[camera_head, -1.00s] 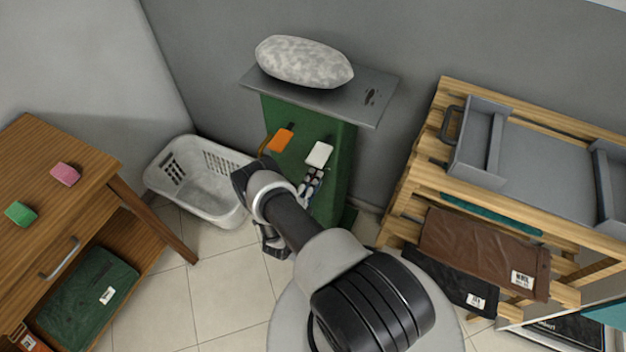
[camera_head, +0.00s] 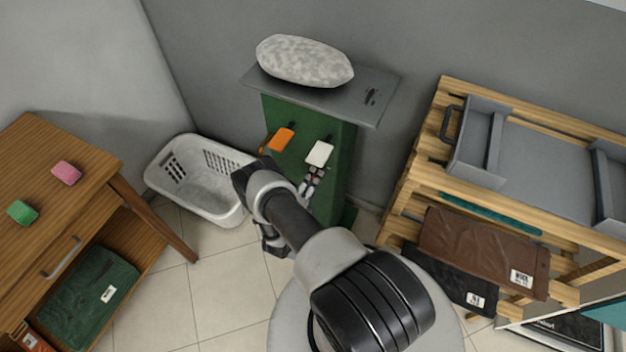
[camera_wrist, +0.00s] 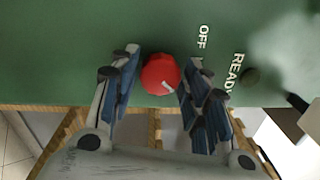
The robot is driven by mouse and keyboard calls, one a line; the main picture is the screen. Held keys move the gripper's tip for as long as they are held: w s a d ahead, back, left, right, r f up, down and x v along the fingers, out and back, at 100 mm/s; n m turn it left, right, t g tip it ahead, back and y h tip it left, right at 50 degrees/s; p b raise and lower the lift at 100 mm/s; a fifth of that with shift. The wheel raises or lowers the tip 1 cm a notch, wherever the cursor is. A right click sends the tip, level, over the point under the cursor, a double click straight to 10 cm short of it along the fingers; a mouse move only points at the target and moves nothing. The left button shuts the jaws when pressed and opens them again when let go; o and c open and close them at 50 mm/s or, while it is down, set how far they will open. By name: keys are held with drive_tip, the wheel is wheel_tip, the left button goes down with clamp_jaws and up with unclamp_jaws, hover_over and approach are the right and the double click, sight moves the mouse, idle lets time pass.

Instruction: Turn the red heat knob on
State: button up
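The red heat knob (camera_wrist: 160,74) is on a green panel (camera_wrist: 70,50) in the wrist view. A pale mark on it points toward its lower right. "OFF" and "READY" lettering is to its right. My gripper (camera_wrist: 162,80) is open, with one blue-padded finger on each side of the knob. A narrow gap shows at the left finger; the right finger is very close, and I cannot tell whether it touches. In the head view my gripper (camera_head: 313,181) is in front of the green stand (camera_head: 338,160); the knob is hidden there.
An orange pad (camera_head: 281,139) and a white pad (camera_head: 319,153) stick out from the stand. A grey top (camera_head: 375,98) with a speckled cushion (camera_head: 304,62) overhangs it. A white basket (camera_head: 236,215) is left; a wooden rack (camera_head: 425,150) is right. A dark round spot (camera_wrist: 250,75) is beside "READY".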

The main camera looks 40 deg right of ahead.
drive_tip(key=shift+o, duration=0.9)
drive_tip(key=v, duration=1.2)
